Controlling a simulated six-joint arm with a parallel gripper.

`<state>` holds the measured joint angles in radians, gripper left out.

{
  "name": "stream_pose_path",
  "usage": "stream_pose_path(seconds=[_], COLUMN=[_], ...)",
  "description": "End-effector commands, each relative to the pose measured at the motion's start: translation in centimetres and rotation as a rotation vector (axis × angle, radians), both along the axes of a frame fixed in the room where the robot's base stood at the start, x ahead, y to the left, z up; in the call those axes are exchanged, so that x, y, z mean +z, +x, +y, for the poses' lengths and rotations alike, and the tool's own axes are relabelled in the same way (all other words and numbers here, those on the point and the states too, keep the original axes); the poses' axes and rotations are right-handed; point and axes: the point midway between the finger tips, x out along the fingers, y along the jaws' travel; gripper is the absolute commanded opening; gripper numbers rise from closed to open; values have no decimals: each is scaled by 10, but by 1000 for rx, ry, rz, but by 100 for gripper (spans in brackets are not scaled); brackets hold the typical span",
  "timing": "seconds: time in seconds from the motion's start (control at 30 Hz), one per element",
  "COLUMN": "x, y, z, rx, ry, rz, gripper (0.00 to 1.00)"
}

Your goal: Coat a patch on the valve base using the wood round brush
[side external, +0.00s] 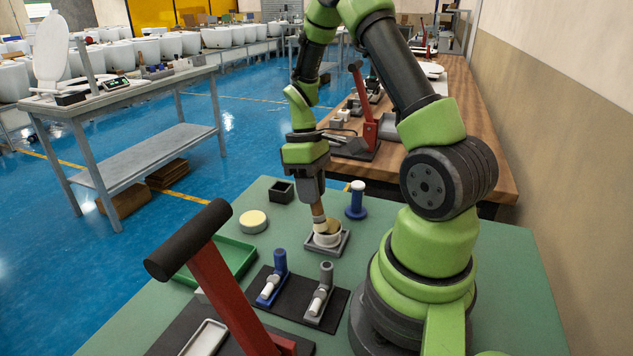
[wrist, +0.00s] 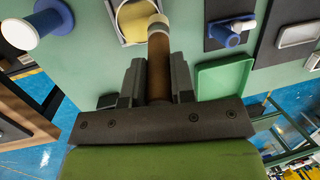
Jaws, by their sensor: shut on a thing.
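My gripper (side external: 315,196) points down and is shut on the brown wooden handle of the round brush (side external: 317,211). In the wrist view the brush (wrist: 159,62) stands out between the two jaws (wrist: 158,90), with a pale tip. Below it a round whitish part with a tan top (side external: 327,236), perhaps the valve base, sits in a square grey holder (side external: 341,246). This part also shows in the wrist view (wrist: 135,20), partly behind the brush. The brush end is at its top; whether it touches cannot be told.
A blue spool-like piece (side external: 357,202) stands right of the holder. A cream-topped round dish (side external: 253,221), a small black box (side external: 281,191) and a green tray (side external: 242,258) lie left. Blue (side external: 279,266) and grey (side external: 325,279) fittings stand in front, near a red lever (side external: 232,292).

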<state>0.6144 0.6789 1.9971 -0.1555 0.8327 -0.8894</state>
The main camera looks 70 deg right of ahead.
Motion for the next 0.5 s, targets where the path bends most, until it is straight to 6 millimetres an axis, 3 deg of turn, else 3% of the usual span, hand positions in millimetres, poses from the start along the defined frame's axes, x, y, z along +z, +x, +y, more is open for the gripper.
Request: stream_pose_path(seconds=[0.13,0.2,0.5], x=[4,22,48], y=[0,1,0], z=[8,7,7], rx=[-2,-1,-1], ry=[0,-5,-2], rz=[-1,-8,-3], gripper=[0,0,0])
